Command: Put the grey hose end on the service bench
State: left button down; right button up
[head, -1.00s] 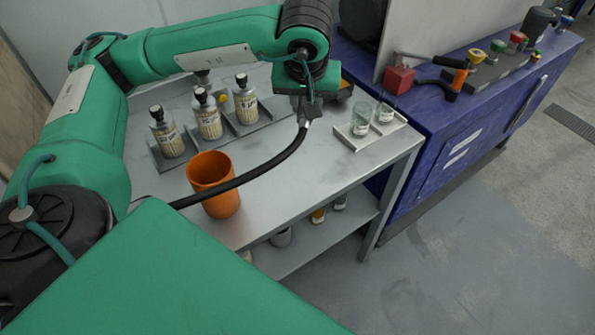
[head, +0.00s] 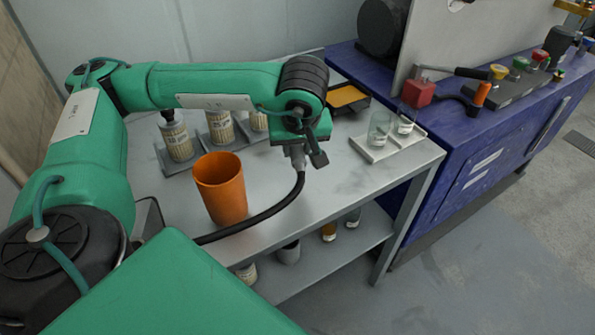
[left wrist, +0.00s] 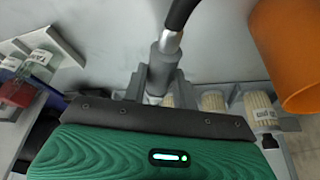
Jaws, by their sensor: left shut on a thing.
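The grey hose end (left wrist: 163,62) is between the fingers of my left gripper (left wrist: 153,88) in the left wrist view. In the head view my left gripper (head: 298,158) is shut on it over the steel table (head: 330,185), near the front edge. The black hose (head: 275,212) hangs from the gripper and curves down and left, past the orange cup (head: 221,190). In the head view the gripper largely hides the hose end. I cannot tell its height over the table. My right gripper is not in view.
The orange cup stands left of the gripper. Labelled bottles (head: 178,140) stand in a rack behind. A pale tray (head: 378,152) with glass beakers is to the right. A blue bench (head: 455,150) with tools adjoins on the right. The tabletop between cup and tray is clear.

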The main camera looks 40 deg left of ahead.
pick_arm(q)
notch_tip(320, 180, down, 7)
jog(key=shift+f, duration=0.35)
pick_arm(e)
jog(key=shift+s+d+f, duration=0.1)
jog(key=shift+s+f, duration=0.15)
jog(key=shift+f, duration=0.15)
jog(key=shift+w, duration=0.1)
